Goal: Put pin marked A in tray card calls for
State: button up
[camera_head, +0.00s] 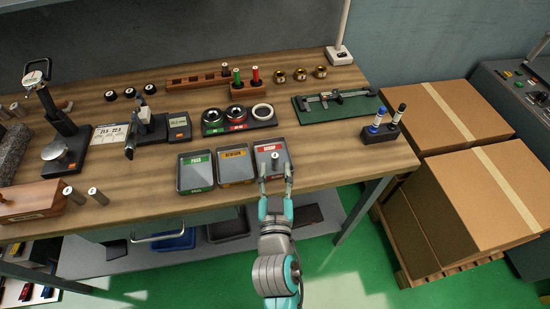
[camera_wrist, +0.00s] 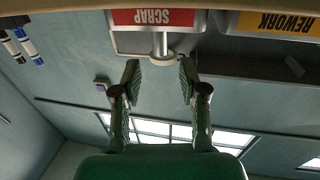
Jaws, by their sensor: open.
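A pale metal pin (camera_head: 275,155) stands in the scrap tray (camera_head: 258,172), which has a red label. In the wrist view the pin (camera_wrist: 160,46) shows in front of the red SCRAP label (camera_wrist: 155,17). My gripper (camera_head: 276,174) is open at the tray's front, and its fingertips (camera_wrist: 160,72) are apart with nothing held between them. Any letter on the pin is too small to read. The rework tray (camera_head: 235,181) and the pass tray (camera_head: 195,188) stand to the left. A card (camera_head: 110,134) with numbers lies by the gauge; its fine print is unreadable.
A ring gauge tray (camera_head: 238,127) lies behind the trays. A marker holder (camera_head: 381,136) stands right. Cardboard boxes (camera_head: 490,195) are beyond the bench's right edge.

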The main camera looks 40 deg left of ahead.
jog(key=v, duration=0.7)
jog(key=s+d+f+m+h, duration=0.15)
jog(key=d+f, duration=0.25)
jog(key=d, duration=0.7)
jog(key=s+d+f+h, duration=0.25)
jog(key=d+f, duration=0.25)
jog(key=d, duration=0.5)
jog(key=s+d+r+m+h, duration=0.3)
jog(key=s+d+m+h, duration=0.3)
jog(key=s+d, duration=1)
jog(key=shift+s+d+t+h, duration=0.15)
jog(key=shift+s+t+h, duration=0.15)
jog(key=shift+s+h, duration=0.25)
